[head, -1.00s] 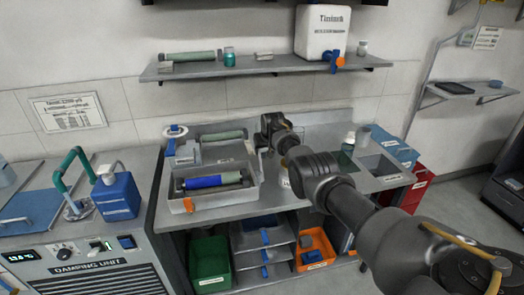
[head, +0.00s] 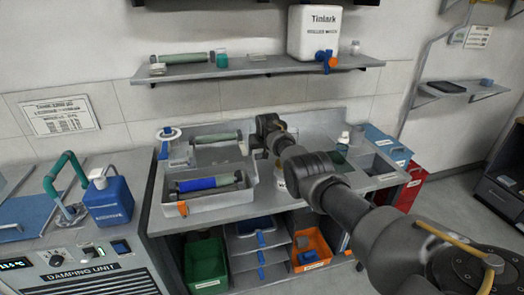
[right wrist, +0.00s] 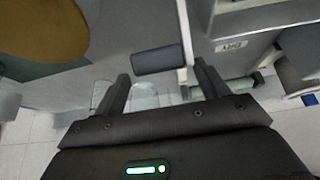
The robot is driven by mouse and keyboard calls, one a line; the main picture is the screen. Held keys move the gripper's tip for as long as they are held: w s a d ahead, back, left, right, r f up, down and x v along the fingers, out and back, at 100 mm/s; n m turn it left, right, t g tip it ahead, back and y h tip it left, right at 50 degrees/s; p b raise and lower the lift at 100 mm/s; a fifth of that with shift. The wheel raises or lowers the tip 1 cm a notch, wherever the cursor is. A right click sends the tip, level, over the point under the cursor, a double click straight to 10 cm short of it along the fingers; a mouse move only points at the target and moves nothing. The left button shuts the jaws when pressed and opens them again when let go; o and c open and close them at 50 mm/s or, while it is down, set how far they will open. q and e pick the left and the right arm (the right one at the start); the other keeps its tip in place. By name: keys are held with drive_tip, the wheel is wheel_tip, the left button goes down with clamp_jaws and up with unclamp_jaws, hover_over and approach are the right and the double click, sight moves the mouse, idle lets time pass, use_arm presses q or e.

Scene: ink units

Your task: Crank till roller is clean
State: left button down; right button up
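A roller with a blue middle and green ends (head: 203,183) lies across a grey tray (head: 213,206) on the bench. An orange piece (head: 182,208) sits at the tray's front left corner. My right gripper (head: 262,148) is at the tray's right side; its fingers are hard to make out in the head view. In the right wrist view my right gripper (right wrist: 161,72) is open, with its two fingers apart. A dark cylindrical handle (right wrist: 158,60) on a pale rod shows between and beyond the fingertips; I cannot tell if they touch. My left gripper is not in view.
A second green roller (head: 216,138) lies behind the tray. A blue bottle (head: 109,200) stands on the damping unit at the left. A shelf (head: 250,68) above holds another roller (head: 182,58) and a white canister (head: 314,32). Bins (head: 206,262) stand below the bench.

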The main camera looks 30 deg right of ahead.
drive_tip(key=shift+s+a+r+p, duration=0.1)
drive_tip(key=shift+r+p, duration=0.25)
drive_tip(key=shift+p+v, duration=0.65)
drive_tip(key=shift+v, duration=0.3)
drive_tip(key=b+v, duration=0.1)
drive_tip(key=v, duration=0.7)
drive_tip(key=shift+s, duration=0.1)
